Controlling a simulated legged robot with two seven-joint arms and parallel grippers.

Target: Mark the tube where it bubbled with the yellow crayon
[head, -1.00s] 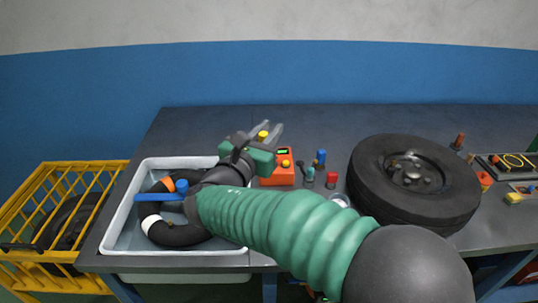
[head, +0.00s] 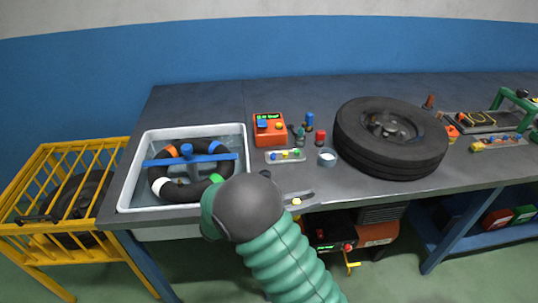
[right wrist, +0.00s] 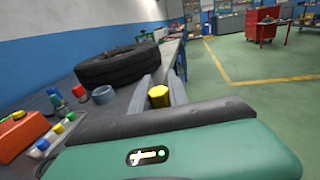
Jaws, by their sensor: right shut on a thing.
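The black inner tube (head: 159,171) lies in the white tub (head: 130,190) under a blue cross-bar clamp (head: 160,161). Orange, white, blue and green patches of colour show around the tube. I see no yellow mark on its visible part. My right gripper (head: 303,197) is at the bench's front edge, to the right of the tub and away from the tube. It is shut on the yellow crayon (head: 296,202), whose round end (right wrist: 158,96) shows between the fingers in the right wrist view. My left gripper is not in view.
A small tray (head: 270,158) with coloured pieces, an orange box (head: 269,129) with a display and a grey cup (head: 327,157) stand right of the tub. A large wheel (head: 390,137) lies further right. A yellow cage (head: 60,195) stands at the left.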

